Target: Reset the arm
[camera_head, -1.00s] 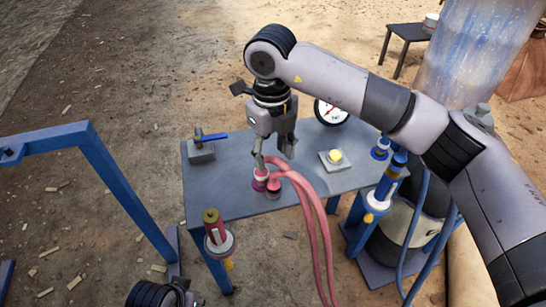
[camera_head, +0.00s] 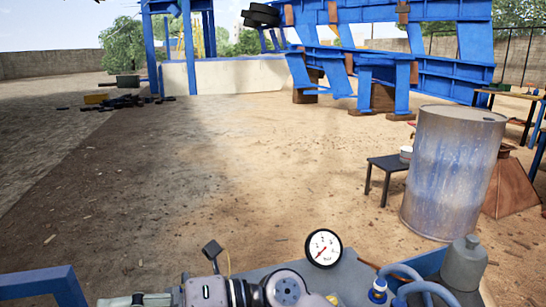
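My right arm lies low along the bottom edge of the head view. What looks like its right gripper (camera_head: 135,299) points left there, partly cut off by the frame edge, so I cannot tell how its fingers stand. My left gripper is not in view. The grey worktable (camera_head: 255,274) shows only its far part, with a round white pressure gauge (camera_head: 323,248) at its back edge. The pink hoses and the table's front are out of view.
A blue frame (camera_head: 40,284) stands at lower left. Blue hoses (camera_head: 405,272) and a grey bottle-shaped part (camera_head: 464,265) are at lower right. A large barrel (camera_head: 455,175) and a small dark table (camera_head: 385,166) stand beyond. Blue steel structures (camera_head: 380,60) stand farther back. The sandy middle ground is clear.

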